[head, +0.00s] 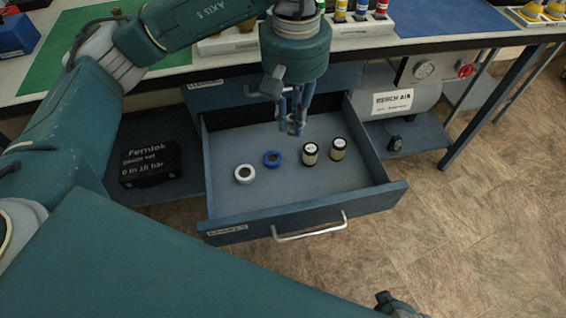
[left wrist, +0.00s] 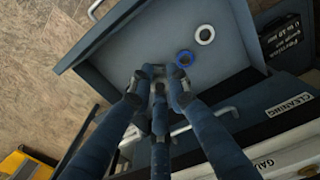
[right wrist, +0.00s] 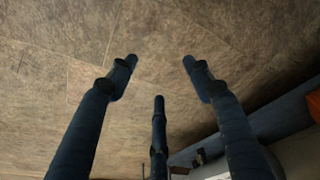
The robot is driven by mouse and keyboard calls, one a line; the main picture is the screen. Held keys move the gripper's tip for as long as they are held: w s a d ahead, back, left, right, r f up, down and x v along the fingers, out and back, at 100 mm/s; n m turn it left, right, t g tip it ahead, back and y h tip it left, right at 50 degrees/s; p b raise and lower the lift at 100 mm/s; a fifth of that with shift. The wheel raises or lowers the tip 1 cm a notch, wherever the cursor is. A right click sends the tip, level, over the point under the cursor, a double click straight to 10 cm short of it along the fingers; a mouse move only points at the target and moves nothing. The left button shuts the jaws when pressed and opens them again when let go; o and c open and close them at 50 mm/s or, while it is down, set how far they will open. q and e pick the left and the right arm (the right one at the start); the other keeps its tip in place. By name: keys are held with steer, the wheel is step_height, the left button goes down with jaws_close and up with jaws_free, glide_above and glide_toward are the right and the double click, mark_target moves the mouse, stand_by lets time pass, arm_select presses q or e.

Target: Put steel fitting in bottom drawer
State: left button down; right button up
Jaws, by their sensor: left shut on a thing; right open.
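The bottom drawer (head: 250,213) is pulled open, and its tray also shows in the left wrist view (left wrist: 110,55). My left gripper (head: 295,124) points down over the rear middle of the drawer. It is shut on the small grey steel fitting (head: 292,121), which is mostly hidden by the fingers. In the left wrist view the gripper (left wrist: 158,85) has its fingers closed together around the fitting. I cannot tell how far the fitting is above the drawer floor. My right gripper (right wrist: 158,80) is open and empty, with bare floor behind it.
A black case (head: 150,165) stands left; a bench air tank (head: 405,90) stands right.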

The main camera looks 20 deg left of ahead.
arm_select(q)
step_height(320, 180, down, 2)
steer(key=d+b, duration=0.1)
steer(key=b, duration=0.4)
glide_above(294, 187)
steer(key=shift+n, duration=0.4)
step_height(294, 187, down, 15)
steer(key=shift+f, duration=0.15)
step_height(294, 187, down, 4)
steer(key=shift+f, duration=0.4)
arm_select(e)
step_height(294, 187, up, 14)
steer(key=t, duration=0.1)
steer(key=shift+d+r, duration=0.2)
steer(key=shift+d, duration=0.05)
steer(key=shift+f, duration=0.1)
arm_select(q)
steer(key=shift+f+b, duration=0.25)
steer(key=shift+b, duration=0.15)
steer(key=c, duration=1.7)
jaws_free()
steer(key=shift+r, duration=0.1)
steer(key=shift+o, duration=0.2)
arm_select(e)
steer(key=shift+f, duration=0.1)
